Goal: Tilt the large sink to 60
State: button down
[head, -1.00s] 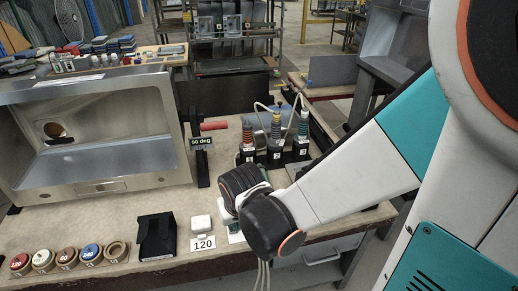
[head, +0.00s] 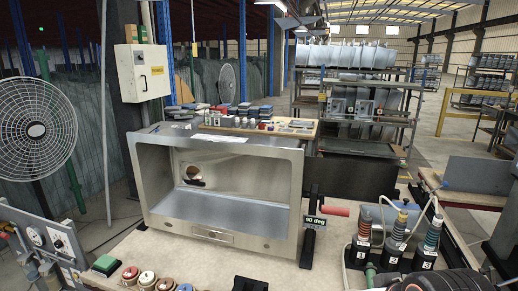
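The large sink (head: 222,239) is a steel basin on the worktop, turned on its side so that its open hollow faces me. A round drain hole shows in its back wall. On its right is a black stand with a crank that has a red handle (head: 335,211). A label on the stand (head: 315,221) reads "90 deg". Only a dark piece of my arm shows at the bottom right edge. My gripper is out of view.
Several tools with coloured collars (head: 397,229) stand in black numbered holders right of the crank, with hoses. Several round coloured discs (head: 148,280) lie along the front edge. A fan (head: 38,135) stands at the left.

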aim_at(249, 193)
jog(key=i+l+z, duration=0.1)
jog(key=l, duration=0.25)
jog(key=i+l+z, duration=0.1)
jog(key=l, duration=0.3)
jog(key=i+l, duration=0.3)
jog(key=k+l+z, duration=0.05)
